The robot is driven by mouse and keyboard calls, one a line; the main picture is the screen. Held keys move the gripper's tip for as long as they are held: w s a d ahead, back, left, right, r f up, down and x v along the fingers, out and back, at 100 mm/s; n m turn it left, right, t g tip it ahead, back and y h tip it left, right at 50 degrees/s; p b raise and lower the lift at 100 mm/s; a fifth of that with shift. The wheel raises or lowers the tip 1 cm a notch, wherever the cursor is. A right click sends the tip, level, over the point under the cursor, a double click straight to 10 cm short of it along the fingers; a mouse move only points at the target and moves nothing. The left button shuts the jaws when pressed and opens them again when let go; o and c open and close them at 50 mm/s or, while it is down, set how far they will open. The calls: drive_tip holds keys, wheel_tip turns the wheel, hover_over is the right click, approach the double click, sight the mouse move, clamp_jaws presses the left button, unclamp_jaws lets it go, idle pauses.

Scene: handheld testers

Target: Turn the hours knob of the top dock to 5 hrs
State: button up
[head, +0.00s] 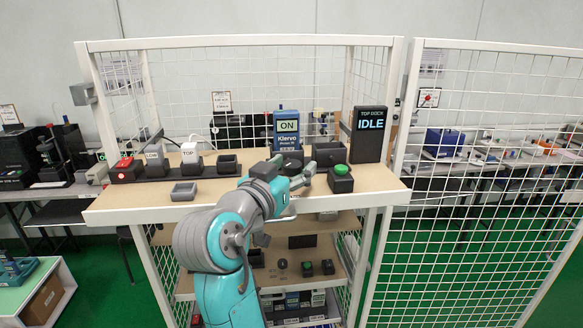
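The top dock's dark display (369,134) stands at the right of the bench and reads "TOP DOCK IDLE". A blue handheld tester (287,130) stands upright at the middle back and its screen reads "ON". My gripper (307,176) is over the bench in front of the tester, pointing right, beside the green-button box. Its two grey fingers look apart, with nothing seen between them. I cannot make out the hours knob or its setting; my gripper and wrist cover part of the bench in front of the tester.
A black box with a green button (340,179) sits right of my gripper. A red-button box (126,170) and blocks marked "LOW" (156,161) and "TOP" (191,157) stand at left. A grey tray (184,191) lies near the front edge. White mesh fencing (490,150) closes the right.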

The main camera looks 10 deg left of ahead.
drive_tip(key=v, duration=1.2)
idle(0.3)
drive_tip(key=w+d+f+n+y, duration=0.1)
drive_tip(key=w+d+n+y, duration=0.2)
drive_tip(key=w+d+y, duration=0.15)
drive_tip(key=s+d+r+n+g+y, duration=0.1)
drive_tip(key=s+d+r+n+y, duration=0.1)
drive_tip(key=d+n+y, duration=0.5)
drive_tip(key=w+a, duration=0.2)
drive_tip(key=w, duration=0.1)
drive_tip(key=w+a+y, duration=0.1)
drive_tip(key=w+a, duration=0.2)
drive_tip(key=w+a+m+y, duration=0.1)
drive_tip(key=w+a, duration=0.1)
drive_tip(key=w, duration=0.1)
drive_tip(key=shift+a, duration=0.35)
drive_tip(key=c, duration=1.2)
